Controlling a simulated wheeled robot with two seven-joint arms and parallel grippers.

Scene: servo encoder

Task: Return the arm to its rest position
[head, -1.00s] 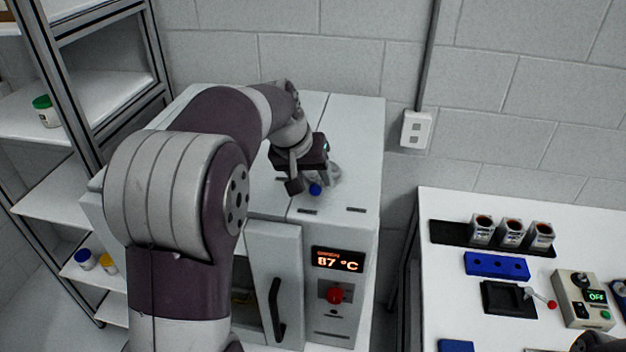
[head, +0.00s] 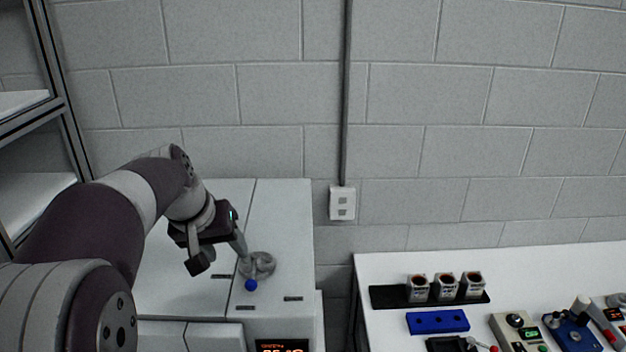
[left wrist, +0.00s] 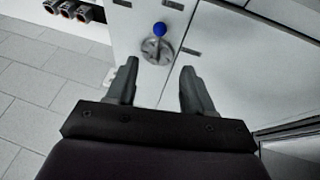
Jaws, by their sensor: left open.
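My left gripper (head: 219,255) is open and empty. In the head view it is above the top of the white oven-like cabinet (head: 160,270), just left of a grey round fitting with a blue ball knob (head: 251,285). In the left wrist view the two fingers of my left gripper (left wrist: 156,80) are spread apart, with the blue knob (left wrist: 160,29) and its grey fitting (left wrist: 157,50) beyond the fingertips. My left arm reaches in from the lower left. My right gripper is not in view.
A white table (head: 385,338) at the right holds a black tray with three cups (head: 445,286), a blue block (head: 438,321) and small devices (head: 517,330). A metal shelf (head: 62,110) stands at the left. A wall socket (head: 342,203) is behind.

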